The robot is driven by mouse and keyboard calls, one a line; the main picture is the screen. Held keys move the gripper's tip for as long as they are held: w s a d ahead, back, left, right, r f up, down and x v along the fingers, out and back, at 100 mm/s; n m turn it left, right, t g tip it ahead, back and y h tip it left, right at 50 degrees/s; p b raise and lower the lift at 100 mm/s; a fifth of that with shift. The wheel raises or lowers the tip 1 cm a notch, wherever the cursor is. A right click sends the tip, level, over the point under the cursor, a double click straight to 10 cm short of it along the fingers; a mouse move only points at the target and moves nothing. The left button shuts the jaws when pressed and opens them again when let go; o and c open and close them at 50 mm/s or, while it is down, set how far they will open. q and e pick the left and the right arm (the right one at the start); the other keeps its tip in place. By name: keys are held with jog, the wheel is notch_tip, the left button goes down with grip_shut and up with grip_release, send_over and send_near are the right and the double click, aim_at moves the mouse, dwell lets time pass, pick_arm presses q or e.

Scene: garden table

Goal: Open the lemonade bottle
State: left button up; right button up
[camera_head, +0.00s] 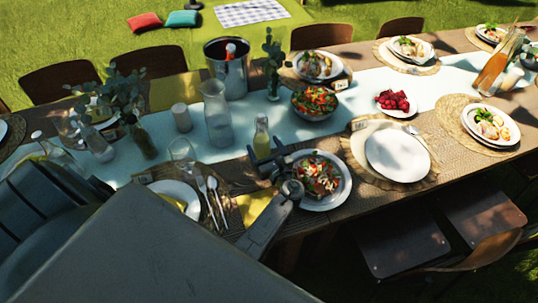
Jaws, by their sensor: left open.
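A small bottle of pale yellow-green drink (262,139), which looks like the lemonade bottle, stands upright near the front of the table, on the edge of the pale runner. Its narrow neck points up; whether it is capped is too small to tell. My left gripper (268,156) is open at the bottle's lower part, its dark fingers pointing toward the bottle. The fingers hide the bottle's base, and I cannot tell whether they touch it. My right gripper is not in view.
A salad plate (341,192) sits close right of my left gripper. A salad bowl (314,114) and metal bucket (235,82) are behind.

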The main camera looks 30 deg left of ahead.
aim_at(260, 140)
pick_arm(q)
jog(key=x, duration=0.3)
jog(key=shift+w+a+f, duration=0.1)
jog(key=shift+a, duration=0.05)
jog(key=shift+w+a, duration=0.1)
jog(key=shift+a, duration=0.05)
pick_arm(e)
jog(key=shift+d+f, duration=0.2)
pick_arm(q)
jog(key=c, duration=1.3)
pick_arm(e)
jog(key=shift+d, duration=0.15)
pick_arm(q)
jog(key=shift+c, duration=0.8)
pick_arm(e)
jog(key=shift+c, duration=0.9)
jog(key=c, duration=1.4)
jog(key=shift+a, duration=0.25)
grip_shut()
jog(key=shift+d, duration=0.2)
